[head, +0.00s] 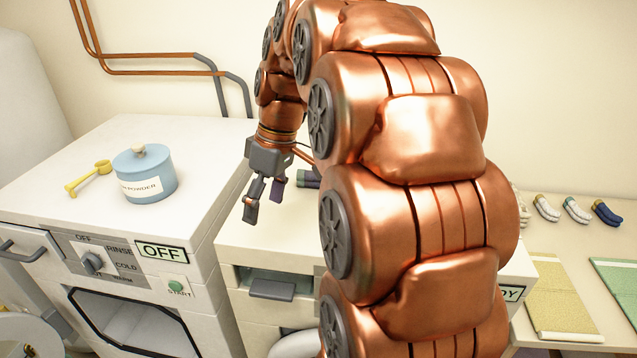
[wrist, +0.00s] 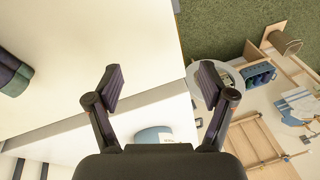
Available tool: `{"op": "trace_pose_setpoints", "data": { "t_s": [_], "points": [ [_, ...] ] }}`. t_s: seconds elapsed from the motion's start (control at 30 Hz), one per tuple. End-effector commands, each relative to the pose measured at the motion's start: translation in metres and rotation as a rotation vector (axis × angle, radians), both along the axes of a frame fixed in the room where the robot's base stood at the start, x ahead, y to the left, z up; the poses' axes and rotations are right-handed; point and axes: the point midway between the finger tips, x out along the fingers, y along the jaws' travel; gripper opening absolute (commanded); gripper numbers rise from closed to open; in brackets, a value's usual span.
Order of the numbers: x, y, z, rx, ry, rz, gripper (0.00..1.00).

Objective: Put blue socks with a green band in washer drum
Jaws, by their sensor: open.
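My gripper (head: 264,200) hangs open and empty above the white machine on the right. In the wrist view its two fingers (wrist: 161,85) are spread wide with nothing between them. A dark blue rolled item with a green band, which looks like the blue socks (wrist: 13,73), lies on the white top at the left edge of the wrist view, partly cut off and outside the fingers. In the head view the socks (head: 308,178) are mostly hidden behind my arm. The washer (head: 150,255) stands at the left, with its front opening (head: 125,325) partly visible; the drum inside is not clear.
A blue powder tub (head: 146,178) and a yellow scoop (head: 88,178) sit on the washer top. A drawer handle (head: 272,289) sticks out below my gripper.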

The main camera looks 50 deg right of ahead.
Motion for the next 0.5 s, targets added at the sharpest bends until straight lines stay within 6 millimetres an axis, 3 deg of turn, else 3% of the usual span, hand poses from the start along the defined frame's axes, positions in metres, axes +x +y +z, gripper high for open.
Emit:
{"op": "trace_pose_setpoints", "data": {
  "t_s": [0.03,0.13,0.3,0.5],
  "points": [
    [0.009,-0.023,0.001,0.003,-0.033,0.01,0.81],
    [0.021,-0.065,0.009,0.002,-0.101,0.057,0.81],
    [0.026,-0.133,0.021,-0.02,-0.203,0.133,0.81],
    [0.021,-0.183,0.028,-0.051,-0.274,0.197,0.81]
  ]
}}
